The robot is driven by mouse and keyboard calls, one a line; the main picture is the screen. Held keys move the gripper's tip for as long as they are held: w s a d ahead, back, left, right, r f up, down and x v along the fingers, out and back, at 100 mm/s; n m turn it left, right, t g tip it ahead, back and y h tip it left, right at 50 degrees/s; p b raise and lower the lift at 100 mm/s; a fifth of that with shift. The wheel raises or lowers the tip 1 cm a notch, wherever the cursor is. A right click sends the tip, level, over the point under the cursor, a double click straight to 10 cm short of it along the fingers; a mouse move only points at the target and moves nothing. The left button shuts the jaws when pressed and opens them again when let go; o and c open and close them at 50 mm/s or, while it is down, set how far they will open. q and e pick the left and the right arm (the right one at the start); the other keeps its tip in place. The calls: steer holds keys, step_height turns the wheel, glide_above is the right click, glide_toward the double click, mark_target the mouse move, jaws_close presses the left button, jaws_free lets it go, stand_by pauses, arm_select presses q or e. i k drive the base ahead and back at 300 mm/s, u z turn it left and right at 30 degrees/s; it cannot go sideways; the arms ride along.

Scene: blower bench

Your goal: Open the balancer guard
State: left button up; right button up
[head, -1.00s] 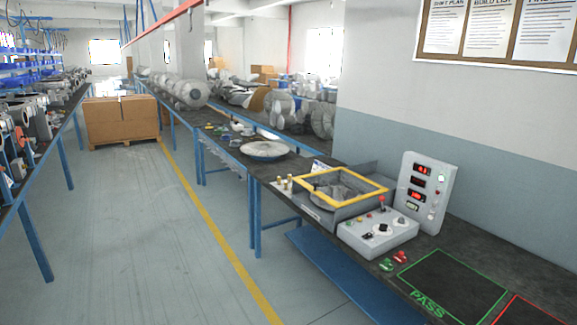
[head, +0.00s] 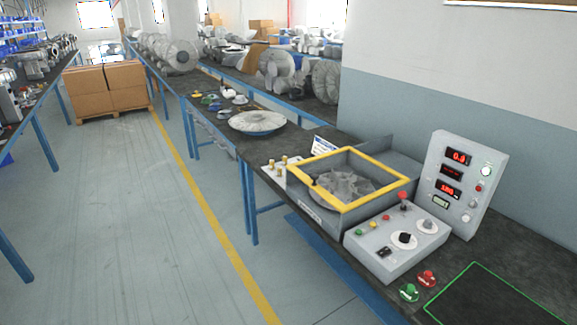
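The balancer guard (head: 384,167) is a yellow-edged frame on top of a grey box-shaped balancer (head: 334,218) on the bench at the right. It appears to lie flat over the box. A grey bladed wheel (head: 345,188) shows inside the frame. A small dark part, possibly a handle, sits at the frame's left corner. A control box (head: 397,243) with a red knob, buttons and dials stands in front of the balancer. Neither of my grippers is in view.
A display panel (head: 465,180) with red digits stands right of the balancer. Green and red small items (head: 409,292) lie near a green-outlined area. Brass pieces (head: 276,166) stand left of the balancer. A round grey disc (head: 257,122) lies farther back. The floor aisle (head: 120,220) is clear.

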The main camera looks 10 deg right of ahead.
mark_target(310, 182)
steer(key=z, duration=0.25)
steer(key=i, duration=0.7)
steer(key=z, duration=0.6)
